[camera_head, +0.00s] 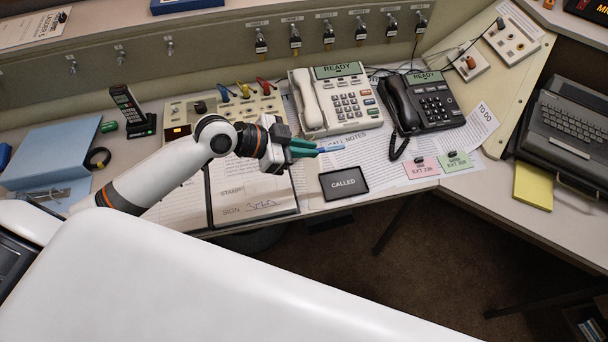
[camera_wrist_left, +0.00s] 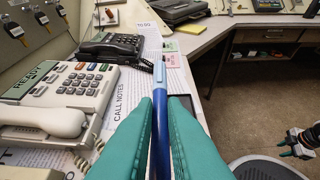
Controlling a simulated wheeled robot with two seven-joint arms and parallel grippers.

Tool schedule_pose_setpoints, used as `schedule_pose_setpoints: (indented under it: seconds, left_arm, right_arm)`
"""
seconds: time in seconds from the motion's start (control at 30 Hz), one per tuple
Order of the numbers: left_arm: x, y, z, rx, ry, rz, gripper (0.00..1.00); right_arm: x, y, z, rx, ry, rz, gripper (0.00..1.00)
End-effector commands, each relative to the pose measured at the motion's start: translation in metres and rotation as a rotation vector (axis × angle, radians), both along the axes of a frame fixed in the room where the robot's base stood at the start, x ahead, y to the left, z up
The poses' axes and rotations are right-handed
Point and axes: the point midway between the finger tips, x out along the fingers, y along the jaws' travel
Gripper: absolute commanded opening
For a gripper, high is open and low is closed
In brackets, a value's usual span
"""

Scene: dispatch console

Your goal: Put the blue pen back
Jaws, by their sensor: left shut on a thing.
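The blue pen (camera_wrist_left: 160,120) is held lengthwise between the teal fingers of my left gripper (camera_wrist_left: 160,135) in the left wrist view. Its light blue end points away from the gripper. In the head view, my left gripper (camera_head: 303,147) is over the call notes sheet, and the pen's light end (camera_head: 332,149) sticks out to the right of the fingertips.
A white phone (camera_head: 345,98) and a black phone (camera_head: 425,103) stand behind the gripper. A dark CALLED plate (camera_head: 344,183) lies just in front of the pen. Pink and green cards (camera_head: 421,167) lie to the right.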

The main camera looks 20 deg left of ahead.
Motion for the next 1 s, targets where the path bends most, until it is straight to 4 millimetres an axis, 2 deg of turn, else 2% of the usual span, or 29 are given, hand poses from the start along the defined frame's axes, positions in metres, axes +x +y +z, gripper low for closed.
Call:
schedule_pose_setpoints:
  seconds: [0.13, 0.3, 0.47, 0.63, 0.73, 1.0]
  left_arm:
    - [-0.001, 0.002, -0.023, -0.014, 0.030, 0.001, 0.00]
    - [-0.001, 0.002, -0.052, -0.014, 0.025, 0.001, 0.00]
    - [0.000, 0.002, -0.067, -0.012, 0.025, 0.001, 0.00]
    - [0.000, 0.002, -0.091, -0.013, 0.025, 0.001, 0.00]
    - [0.000, 0.002, -0.098, -0.012, 0.023, 0.000, 0.00]
    - [0.000, 0.002, -0.099, -0.010, 0.021, -0.001, 0.00]
  right_arm:
    - [-0.003, 0.006, 0.002, 0.007, 0.003, -0.001, 0.36]
    - [0.001, 0.001, 0.002, 0.001, -0.001, 0.001, 0.36]
    - [0.004, -0.006, 0.002, -0.008, -0.005, 0.003, 0.36]
    - [0.004, -0.007, 0.001, -0.008, -0.005, 0.003, 0.36]
    - [0.003, -0.006, 0.001, -0.008, -0.005, 0.003, 0.36]
    - [0.003, -0.002, 0.000, -0.002, -0.004, 0.001, 0.36]
